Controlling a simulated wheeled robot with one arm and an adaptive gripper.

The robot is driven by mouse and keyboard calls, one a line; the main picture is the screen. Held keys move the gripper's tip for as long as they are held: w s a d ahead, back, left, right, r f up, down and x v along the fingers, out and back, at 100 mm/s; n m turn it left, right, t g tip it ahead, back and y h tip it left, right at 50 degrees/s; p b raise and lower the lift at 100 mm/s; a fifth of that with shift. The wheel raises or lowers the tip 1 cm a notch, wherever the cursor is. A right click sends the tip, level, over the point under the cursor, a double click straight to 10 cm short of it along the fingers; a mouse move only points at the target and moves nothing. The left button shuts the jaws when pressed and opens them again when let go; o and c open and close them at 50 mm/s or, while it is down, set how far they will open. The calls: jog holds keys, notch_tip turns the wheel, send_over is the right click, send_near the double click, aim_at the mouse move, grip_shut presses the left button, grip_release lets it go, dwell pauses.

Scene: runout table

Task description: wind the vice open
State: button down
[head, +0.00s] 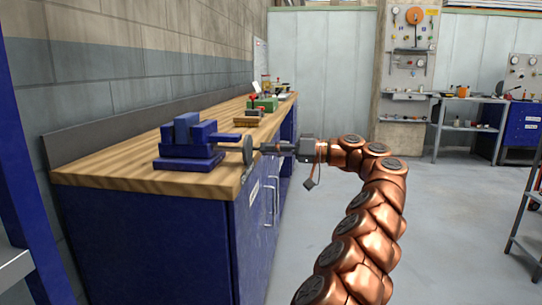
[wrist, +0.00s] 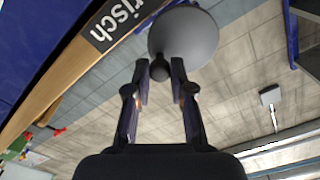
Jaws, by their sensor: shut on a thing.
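The blue vice (head: 188,145) stands on the wooden bench top near its front corner. Its grey round handwheel (head: 248,150) sits at the bench edge, seen nearly edge-on in the head view. In the wrist view the handwheel (wrist: 187,36) shows as a grey disc with a dark knob (wrist: 160,68) near its rim. My gripper (head: 264,148) reaches the handwheel from the right. In the wrist view the fingertips of my gripper (wrist: 159,76) are closed on the knob from both sides. The vice's jaws are partly hidden, and their gap is not clear.
The wooden bench (head: 110,178) runs back along the wall, with blue cabinets and handles below. A green box (head: 265,103) and other small items lie farther back on it. Open grey floor (head: 440,210) lies to the right, with shelving (head: 468,120) beyond.

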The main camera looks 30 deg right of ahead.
jog(key=shift+r, duration=0.1)
jog(key=shift+r+n, duration=0.15)
jog(key=shift+n, duration=0.55)
jog(key=c, duration=1.1)
grip_release()
